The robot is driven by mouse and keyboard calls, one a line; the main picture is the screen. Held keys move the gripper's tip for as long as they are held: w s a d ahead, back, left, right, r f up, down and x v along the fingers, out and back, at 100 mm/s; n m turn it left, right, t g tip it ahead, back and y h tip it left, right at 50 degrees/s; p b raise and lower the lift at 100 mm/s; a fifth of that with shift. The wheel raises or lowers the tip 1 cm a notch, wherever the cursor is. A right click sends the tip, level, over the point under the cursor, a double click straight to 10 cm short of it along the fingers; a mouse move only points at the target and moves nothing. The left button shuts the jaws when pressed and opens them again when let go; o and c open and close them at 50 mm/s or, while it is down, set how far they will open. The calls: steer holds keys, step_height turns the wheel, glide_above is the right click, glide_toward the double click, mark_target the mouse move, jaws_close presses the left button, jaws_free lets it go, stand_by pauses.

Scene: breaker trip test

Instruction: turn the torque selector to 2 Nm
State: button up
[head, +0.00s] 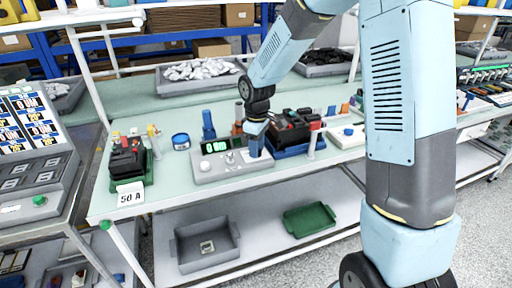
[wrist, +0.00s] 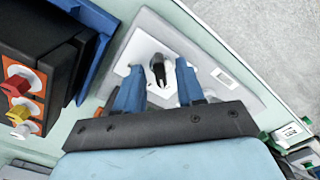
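The torque selector is a dark knob with a pale base (wrist: 157,70) on a light grey box (wrist: 140,45) in the wrist view. The same box (head: 205,176) stands on the bench in the head view, with a lit green display (head: 214,147) whose text is too small to read surely. My gripper (wrist: 159,72) has its two blue fingers apart, one each side of the knob, with visible gaps. In the head view my gripper (head: 255,145) points down over the box's right part and hides the selector there. The knob's setting cannot be read.
A black breaker on a blue holder (wrist: 85,60), with red, yellow and white knobs, stands close left in the wrist view. In the head view another breaker (head: 126,160) stands left, with a "50 A" card (head: 131,194). A blue round tin (head: 181,141) is left of the box.

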step_height(320, 180, up, 14)
steer(key=shift+f, duration=0.15)
stand_by(0.5)
